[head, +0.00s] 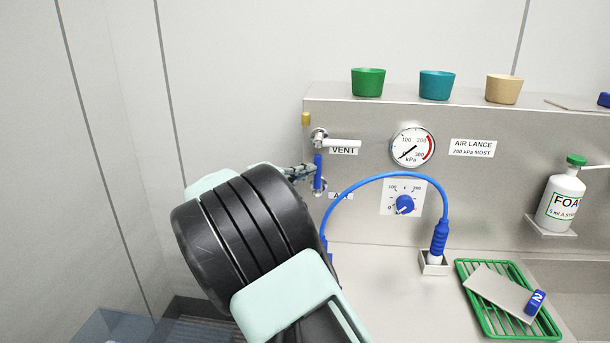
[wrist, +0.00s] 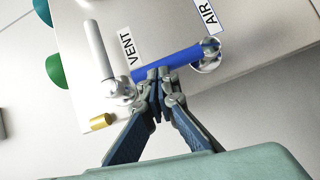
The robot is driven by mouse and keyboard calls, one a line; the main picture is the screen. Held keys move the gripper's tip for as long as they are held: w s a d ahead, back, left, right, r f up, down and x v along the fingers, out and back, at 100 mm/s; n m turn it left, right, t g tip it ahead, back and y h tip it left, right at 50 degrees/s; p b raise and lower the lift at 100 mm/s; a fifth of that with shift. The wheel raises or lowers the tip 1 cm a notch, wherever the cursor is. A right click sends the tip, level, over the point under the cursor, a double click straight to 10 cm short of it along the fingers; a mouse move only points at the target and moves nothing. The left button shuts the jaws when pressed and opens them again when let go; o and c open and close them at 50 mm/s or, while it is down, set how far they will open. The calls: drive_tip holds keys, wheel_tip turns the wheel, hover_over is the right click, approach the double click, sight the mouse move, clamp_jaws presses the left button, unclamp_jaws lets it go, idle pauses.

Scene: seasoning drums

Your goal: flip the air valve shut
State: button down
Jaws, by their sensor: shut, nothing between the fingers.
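The air valve's blue lever (head: 318,170) stands upright on the grey panel, its pivot at the lower end beside the partly hidden AIR label (head: 341,195). The lever also shows in the wrist view (wrist: 183,58), running from its metal pivot towards the vent valve. The vent valve's white lever (head: 344,143) lies level, pointing right, just above the blue one.
A round pressure gauge (head: 413,147) and a blue regulator knob (head: 404,204) are to the right. A blue hose (head: 375,178) arches from beside my arm to a holder (head: 434,264). Several cups, including a green one (head: 368,82), stand on the ledge above. A green rack (head: 489,315) lies lower right.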

drive_tip(key=shift+d+b, duration=0.25)
drive_tip(key=shift+b, duration=0.05)
drive_tip(key=d+m+g+y+b, duration=0.1)
drive_tip(key=d+m+b, duration=0.1)
drive_tip(key=b, duration=0.3)
drive_tip(key=shift+d+m+y, duration=0.2)
drive_tip(key=shift+m+y, duration=0.1)
drive_tip(key=shift+m, duration=0.1)
drive_tip(key=d+f+m+g+y+b, duration=0.1)
drive_tip(key=d+f+m+y+b, duration=0.3)
drive_tip(key=b, duration=0.7)
drive_tip(key=d+m+y, duration=0.2)
drive_tip(key=y, duration=0.1)
drive_tip(key=shift+s+d+m+g, duration=0.2)
drive_tip(key=shift+d+m+g, duration=0.1)
drive_tip(key=shift+d+g, duration=0.1)
